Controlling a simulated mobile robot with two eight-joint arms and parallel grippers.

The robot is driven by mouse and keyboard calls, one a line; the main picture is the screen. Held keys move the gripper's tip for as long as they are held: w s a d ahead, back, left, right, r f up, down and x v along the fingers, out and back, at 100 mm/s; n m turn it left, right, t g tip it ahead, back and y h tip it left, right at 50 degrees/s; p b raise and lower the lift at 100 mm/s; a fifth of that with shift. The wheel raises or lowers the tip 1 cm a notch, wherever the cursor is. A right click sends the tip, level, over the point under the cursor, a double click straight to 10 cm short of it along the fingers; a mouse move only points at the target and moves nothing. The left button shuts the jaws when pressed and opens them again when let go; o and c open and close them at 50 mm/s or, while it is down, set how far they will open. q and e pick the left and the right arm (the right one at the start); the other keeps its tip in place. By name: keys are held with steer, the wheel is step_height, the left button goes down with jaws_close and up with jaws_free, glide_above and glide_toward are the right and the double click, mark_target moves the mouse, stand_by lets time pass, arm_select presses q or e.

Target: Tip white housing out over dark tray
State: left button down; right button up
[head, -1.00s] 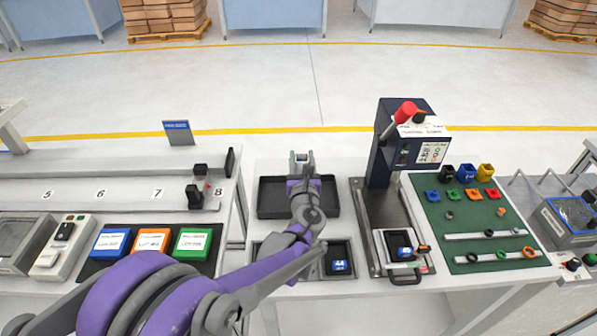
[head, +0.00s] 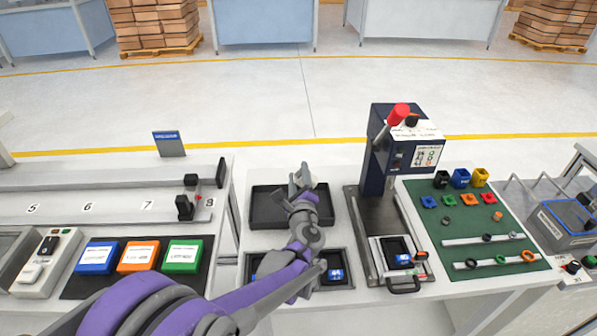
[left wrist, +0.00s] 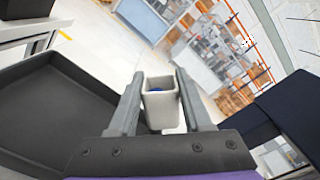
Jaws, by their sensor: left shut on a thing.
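My left gripper (head: 300,186) is over the dark tray (head: 262,213), near its back right part. It is shut on the white housing (head: 303,175), which is held tilted above the tray. In the left wrist view the white housing (left wrist: 161,112) sits between the two grey fingers (left wrist: 160,100), its open end showing. Something blue (left wrist: 157,90) shows inside it. The dark tray (left wrist: 45,110) fills the left of that view, and its visible floor is empty. My arm hides part of the tray in the head view. My right gripper is not in view.
A dark two-part bin (head: 341,284) with blue pieces lies in front of the tray. A dark blue press with a red-knobbed lever (head: 398,112) stands close to the right. A green mat (head: 455,222) with small coloured parts lies beyond it. A numbered rail (head: 110,205) is at the left.

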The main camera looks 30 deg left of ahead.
mark_target(299, 185)
arm_select(q)
step_height(299, 185, down, 5)
steer(key=n+b, duration=0.2)
steer(key=n, duration=0.5)
steer(key=shift+r, duration=0.1)
steer(key=shift+f+n, duration=0.45)
steer(key=shift+n, duration=0.65)
step_height(299, 185, up, 2)
steer(key=shift+r+p, duration=0.1)
steer(key=shift+p, duration=0.6)
step_height(299, 185, down, 2)
steer(key=shift+f+b, duration=0.25)
steer(key=shift+b, duration=0.6)
steer(key=shift+r, duration=0.15)
